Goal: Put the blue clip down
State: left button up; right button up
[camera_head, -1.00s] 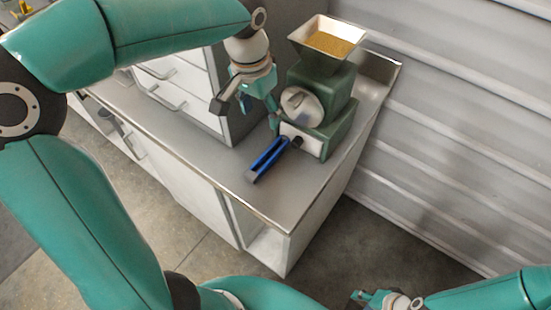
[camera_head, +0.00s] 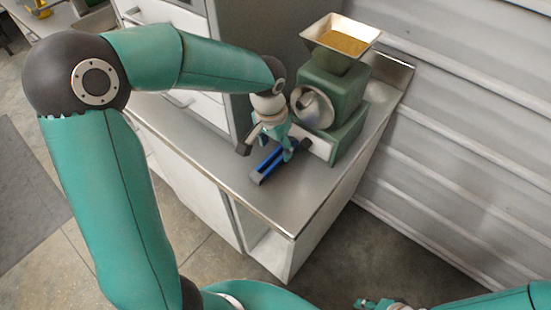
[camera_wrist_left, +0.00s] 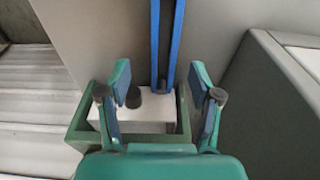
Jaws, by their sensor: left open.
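The blue clip (camera_head: 267,168) lies on the metal counter in front of the green hopper machine, near the counter's front edge. In the left wrist view its two long blue bars (camera_wrist_left: 155,40) run away from the machine's white part. My left gripper (camera_head: 266,152) is open over the clip's end nearest the machine and partly hides it. In the left wrist view the fingers (camera_wrist_left: 162,85) stand wide apart, one on each side of the clip's line, with nothing between them gripped. My right gripper (camera_head: 372,304) is at the bottom edge, cut off by the frame.
The green machine (camera_head: 345,95) carries a metal hopper (camera_head: 318,36) with yellow-brown grain. A grey cabinet (camera_head: 245,50) with drawers stands left of it. The metal counter (camera_head: 315,185) is bare around the clip. A ribbed wall (camera_head: 470,110) rises on the right.

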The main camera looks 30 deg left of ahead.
aim_at(275, 156)
pick_arm(q)
jog(key=f, duration=0.4)
jog(key=shift+w+a+p, duration=0.15)
jog(key=shift+a+p, duration=0.1)
jog(key=shift+p, duration=0.1)
jog(key=shift+w+f, duration=0.1)
jog(key=shift+f, duration=0.5)
grip_shut()
jog(key=shift+r, duration=0.15)
